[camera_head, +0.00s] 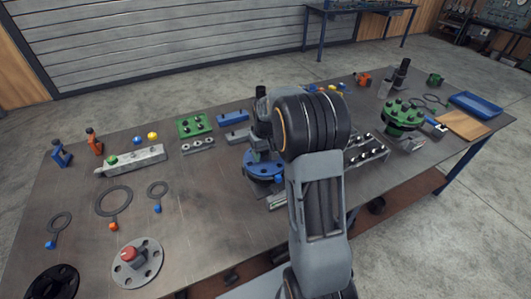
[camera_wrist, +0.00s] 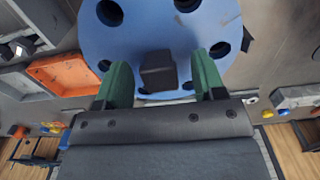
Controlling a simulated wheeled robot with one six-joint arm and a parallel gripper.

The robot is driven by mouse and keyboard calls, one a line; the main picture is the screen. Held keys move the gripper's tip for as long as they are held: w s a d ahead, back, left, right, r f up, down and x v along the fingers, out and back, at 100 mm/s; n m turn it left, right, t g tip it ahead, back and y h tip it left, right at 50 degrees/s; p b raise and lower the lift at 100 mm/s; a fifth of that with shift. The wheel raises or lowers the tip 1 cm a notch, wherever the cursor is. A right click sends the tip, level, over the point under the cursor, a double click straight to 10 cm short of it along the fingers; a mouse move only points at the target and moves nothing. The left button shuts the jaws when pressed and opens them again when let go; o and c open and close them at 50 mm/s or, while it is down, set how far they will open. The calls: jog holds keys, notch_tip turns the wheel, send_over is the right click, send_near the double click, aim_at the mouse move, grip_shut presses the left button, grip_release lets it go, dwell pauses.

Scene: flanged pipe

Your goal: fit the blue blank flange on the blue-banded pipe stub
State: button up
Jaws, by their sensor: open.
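The blue blank flange (camera_wrist: 150,30) is a round disc with several bolt holes and a black handle (camera_wrist: 158,72) at its middle. In the head view it shows as a blue disc (camera_head: 258,168) on the table, partly behind my arm. My gripper (camera_wrist: 162,82) has green fingers, spread open, one on each side of the black handle with a gap to it. Nothing is held. In the head view my arm hides the gripper's fingertips. I cannot make out a blue-banded pipe stub; it may be hidden by the flange or my arm.
A green flanged assembly (camera_head: 403,115) stands at the right, near a blue tray (camera_head: 475,104) and a wooden board (camera_head: 463,125). A grey flange with a red knob (camera_head: 137,262) and ring gaskets (camera_head: 113,201) lie at the left. The front middle is clear.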

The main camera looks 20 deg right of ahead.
notch_tip(320, 180, up, 14)
jog(key=b, duration=0.1)
notch_tip(320, 180, up, 9)
jog(key=p, duration=0.8)
send_over(265, 152)
jog(key=shift+s, duration=0.1)
jog(key=shift+f, duration=0.1)
dwell(0.4)
